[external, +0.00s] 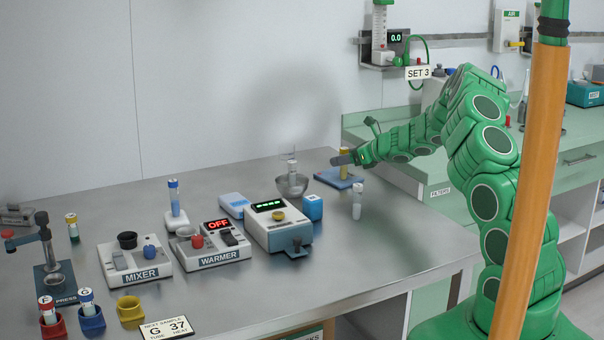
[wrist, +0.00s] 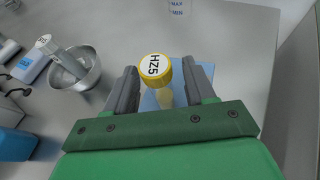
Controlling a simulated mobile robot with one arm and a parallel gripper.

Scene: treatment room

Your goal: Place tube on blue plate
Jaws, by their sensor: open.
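A tube with a yellow cap (external: 343,173) stands upright on the blue plate (external: 326,178) at the back right of the steel table. In the wrist view its cap (wrist: 154,68) reads HZ5, and part of the blue plate (wrist: 149,102) shows below it. My gripper (external: 340,160) is at the height of the tube's upper part. In the wrist view my gripper (wrist: 159,72) is open, with one finger on each side of the tube. The tube's lower end is partly hidden in the wrist view.
A metal bowl (external: 291,186) with a tube-like item in it stands left of the plate. A white-capped tube (external: 357,205) stands in front. A blue cube (external: 312,208), the warmer (external: 212,247) and the mixer (external: 135,263) lie farther left. The table's right side is clear.

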